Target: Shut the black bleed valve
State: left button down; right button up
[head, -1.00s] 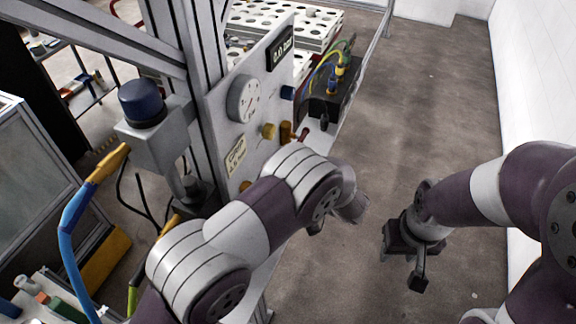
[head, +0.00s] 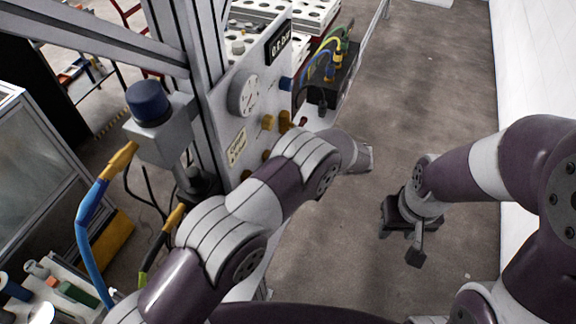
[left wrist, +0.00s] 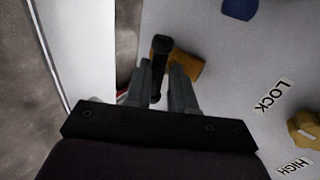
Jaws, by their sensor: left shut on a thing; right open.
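The black bleed valve shows in the left wrist view as a black lever (left wrist: 161,47) in front of a brass body (left wrist: 190,58). My left gripper (left wrist: 159,72) is shut on this lever, with one finger on each side. In the head view my left arm reaches toward the grey panel (head: 221,100), and its own links hide the left gripper and the black lever. My right gripper (head: 408,238) is open and empty, away from the panel over the bare floor.
The panel carries a round gauge (head: 244,94), a digital display (head: 280,45) and brass knobs (head: 268,122). A black box (head: 338,80) with coloured hoses stands behind. A blue-capped unit (head: 149,104) is at the left. The floor at right is clear, up to a white wall.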

pick_arm(q)
jog(key=shift+s+f, duration=0.1)
jog(key=shift+f, duration=0.1)
dwell(0.3)
jog(key=c, duration=1)
grip_release()
jog(key=shift+r, duration=0.1)
